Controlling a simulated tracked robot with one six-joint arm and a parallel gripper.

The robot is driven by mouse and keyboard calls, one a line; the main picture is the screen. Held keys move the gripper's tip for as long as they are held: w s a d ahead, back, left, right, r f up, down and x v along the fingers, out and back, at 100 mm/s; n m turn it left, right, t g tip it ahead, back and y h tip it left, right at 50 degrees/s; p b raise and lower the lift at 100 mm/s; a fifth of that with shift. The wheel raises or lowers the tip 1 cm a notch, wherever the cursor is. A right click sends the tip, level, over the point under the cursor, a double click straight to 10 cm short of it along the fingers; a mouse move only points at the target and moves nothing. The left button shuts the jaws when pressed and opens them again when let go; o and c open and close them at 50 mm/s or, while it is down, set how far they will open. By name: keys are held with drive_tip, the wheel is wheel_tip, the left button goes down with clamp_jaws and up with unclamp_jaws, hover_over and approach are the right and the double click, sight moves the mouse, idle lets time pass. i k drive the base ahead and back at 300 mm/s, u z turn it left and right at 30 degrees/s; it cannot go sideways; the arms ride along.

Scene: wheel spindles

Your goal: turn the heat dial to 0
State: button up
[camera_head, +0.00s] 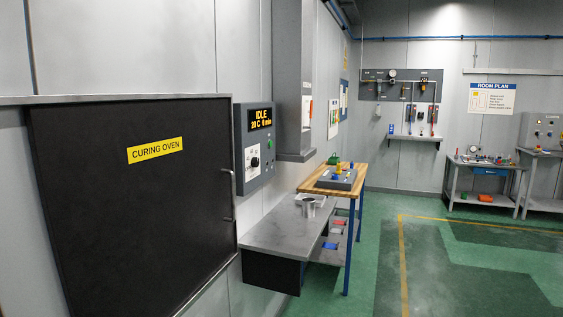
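A grey control panel (254,147) is on the wall just right of the closed dark curing oven door (130,200). Its display (260,119) reads IDLE, 20 C, 0 min in orange. Below the display is a white plate with a dark dial (254,162), which I take to be the heat dial. The dial is small and I cannot read its setting or marks. A small green button or light (269,142) is to the right of it. My gripper is not in view.
A grey bench (275,238) with a metal cup (308,207) juts out below the panel. A wooden-topped table (350,190) with blue legs stands behind it. A grey column (294,80) hangs above. Green floor (375,250) is open to the right.

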sight(255, 161)
drive_tip(key=z, duration=0.05)
drive_tip(key=i, duration=1.45)
drive_tip(key=u, duration=0.65)
drive_tip(key=i, duration=0.55)
drive_tip(key=u, duration=0.75)
drive_tip(key=i, duration=0.5)
drive_tip(key=u, duration=0.4)
